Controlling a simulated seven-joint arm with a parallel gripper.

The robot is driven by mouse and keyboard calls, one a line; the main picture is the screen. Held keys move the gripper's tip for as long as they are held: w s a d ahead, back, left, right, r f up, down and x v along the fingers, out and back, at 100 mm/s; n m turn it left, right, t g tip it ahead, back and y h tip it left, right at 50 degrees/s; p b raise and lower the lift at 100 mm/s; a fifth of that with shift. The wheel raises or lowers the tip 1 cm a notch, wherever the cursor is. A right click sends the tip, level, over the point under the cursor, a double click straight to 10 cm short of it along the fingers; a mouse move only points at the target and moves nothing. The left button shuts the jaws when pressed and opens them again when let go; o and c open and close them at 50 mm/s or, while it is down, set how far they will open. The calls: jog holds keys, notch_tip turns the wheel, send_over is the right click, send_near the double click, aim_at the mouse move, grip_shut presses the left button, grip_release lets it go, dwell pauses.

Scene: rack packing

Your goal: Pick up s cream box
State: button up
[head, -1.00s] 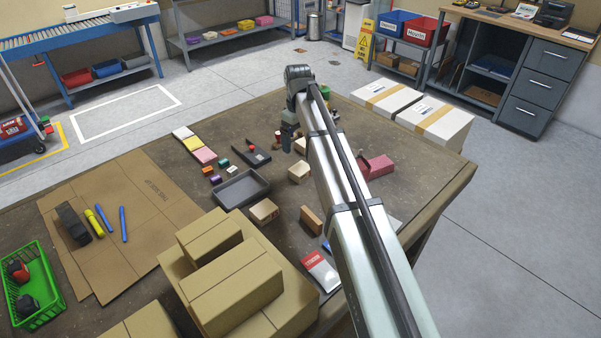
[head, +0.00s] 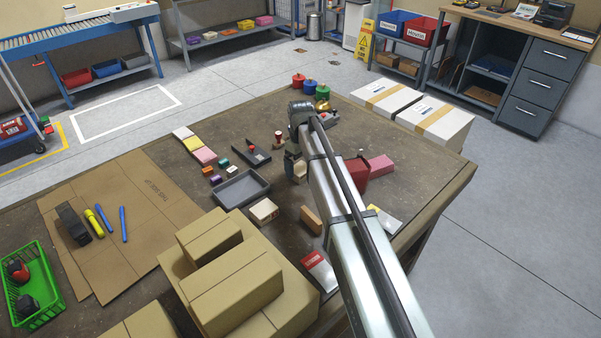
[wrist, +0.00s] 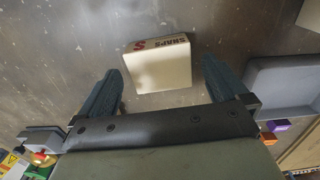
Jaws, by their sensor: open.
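A cream box (wrist: 157,70) with "SNAPS" lettering along one edge lies on the dark table in the wrist view. My gripper (wrist: 163,84) is open, with one finger on each side of the near part of this box. The fingers do not visibly touch it. In the head view my gripper (head: 294,168) is above the middle of the table and mostly covers the box (head: 300,174). A second cream box (head: 264,211) stands nearer the cartons in the head view.
A grey tray (head: 240,188) lies to the left of the gripper in the head view. A brown box (head: 311,219), a red bin (head: 355,170) and a pink box (head: 380,165) stand nearby. Stacked cartons (head: 235,290) fill the near edge.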

notch_tip(320, 180, down, 2)
jog(key=shift+f, duration=0.15)
jog(key=c, duration=1)
